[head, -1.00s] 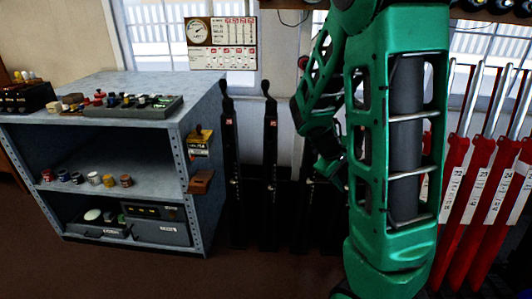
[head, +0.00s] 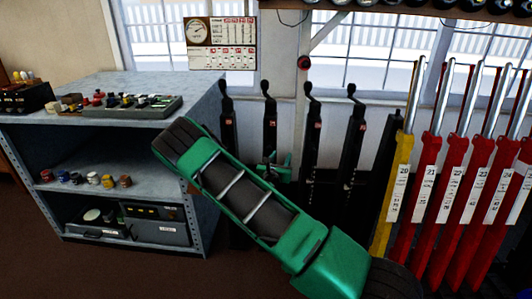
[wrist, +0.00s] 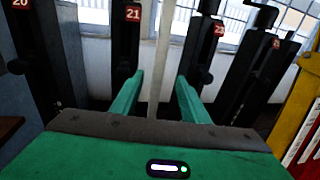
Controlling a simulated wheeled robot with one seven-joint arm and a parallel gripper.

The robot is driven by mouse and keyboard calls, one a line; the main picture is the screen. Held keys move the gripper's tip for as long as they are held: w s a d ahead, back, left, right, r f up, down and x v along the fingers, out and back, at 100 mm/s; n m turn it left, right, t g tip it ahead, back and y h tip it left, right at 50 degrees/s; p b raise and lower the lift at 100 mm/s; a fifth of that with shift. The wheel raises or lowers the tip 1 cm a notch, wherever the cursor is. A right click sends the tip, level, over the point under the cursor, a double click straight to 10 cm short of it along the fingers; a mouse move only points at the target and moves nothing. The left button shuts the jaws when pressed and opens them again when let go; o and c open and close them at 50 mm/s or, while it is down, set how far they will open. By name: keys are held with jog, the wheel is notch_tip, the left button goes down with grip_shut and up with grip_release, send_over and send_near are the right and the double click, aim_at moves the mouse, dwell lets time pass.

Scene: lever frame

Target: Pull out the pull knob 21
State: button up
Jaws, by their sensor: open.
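A black post with a red 21 plate (wrist: 133,13) stands left of centre in the wrist view. A dark rounded part on this post (wrist: 122,73) may be pull knob 21, but its shape is hard to make out. My gripper (wrist: 160,92) is open, with its green fingers apart and nothing between them. The left finger is close to the lower part of post 21 in the picture; I cannot tell whether it touches. In the head view my gripper is small and partly hidden by my arm, low in front of the black posts (head: 270,122).
Another black post with a rounded knob (wrist: 196,74) stands right of my fingers. A yellow lever (head: 398,180) and several red levers (head: 424,190) stand at right in the head view. A grey shelf (head: 95,85) with small items is at left.

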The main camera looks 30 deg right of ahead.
aim_at(268, 151)
jog(key=w+a+f+n+t+y, duration=0.2)
jog(key=w+a+f+n+t, duration=0.1)
jog(key=a+n, duration=0.2)
jog(key=x, duration=1.1)
jog(key=shift+f, duration=0.2)
